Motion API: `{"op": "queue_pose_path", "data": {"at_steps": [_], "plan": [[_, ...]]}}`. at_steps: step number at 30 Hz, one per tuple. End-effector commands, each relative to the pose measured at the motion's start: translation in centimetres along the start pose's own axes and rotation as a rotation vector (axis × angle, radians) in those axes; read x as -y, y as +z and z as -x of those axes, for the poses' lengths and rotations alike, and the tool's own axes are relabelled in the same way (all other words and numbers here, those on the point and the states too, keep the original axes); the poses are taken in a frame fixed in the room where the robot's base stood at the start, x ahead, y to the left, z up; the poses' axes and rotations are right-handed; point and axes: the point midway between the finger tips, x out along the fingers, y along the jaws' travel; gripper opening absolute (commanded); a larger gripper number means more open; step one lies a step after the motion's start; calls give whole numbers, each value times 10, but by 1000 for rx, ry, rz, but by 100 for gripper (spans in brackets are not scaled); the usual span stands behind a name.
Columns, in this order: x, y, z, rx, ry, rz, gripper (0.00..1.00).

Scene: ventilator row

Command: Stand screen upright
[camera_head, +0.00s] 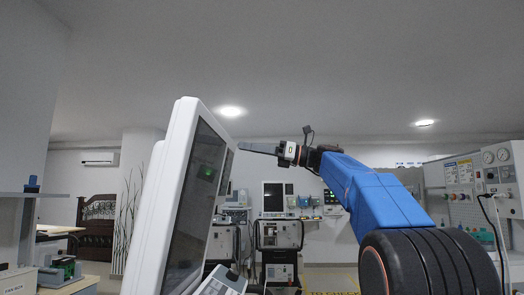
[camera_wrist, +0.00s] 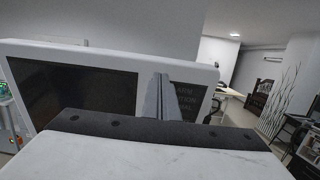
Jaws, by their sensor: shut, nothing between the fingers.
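The screen (camera_head: 154,219) is a large white-framed panel with a dark display, standing close at the left in the head view. It is seen at a steep angle, and its top leans to the right in the picture. It also shows in the wrist view (camera_wrist: 70,88) across the middle, with faint lettering on its right part. My gripper (camera_head: 241,148) is shut and empty, with its thin fingers pointing left at the screen's upper right edge. In the wrist view my fingers (camera_wrist: 161,98) stand in front of the display; I cannot tell whether they touch it.
A ventilator cart (camera_head: 278,234) stands behind at the centre. A panel with gauges (camera_head: 497,170) stands at the right. Benches with equipment (camera_head: 62,270) are at the lower left. A dark wooden headboard (camera_head: 97,208) stands at the back wall. The air above the screen is clear.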

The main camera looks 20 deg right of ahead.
Motion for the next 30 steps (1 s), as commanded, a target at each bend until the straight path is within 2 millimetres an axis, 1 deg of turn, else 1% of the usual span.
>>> {"op": "queue_pose_path", "data": {"at_steps": [1,3,9,20,23,26,30], "plan": [[-1,0,-7,-1,3,0,0],[0,0,-15,0,2,0,0],[0,0,-26,0,1,-1,0],[0,0,-28,0,0,0,0],[0,0,-31,-8,1,-1,0],[0,1,-43,-37,5,1,0],[0,1,-70,-102,7,2,0]]}}
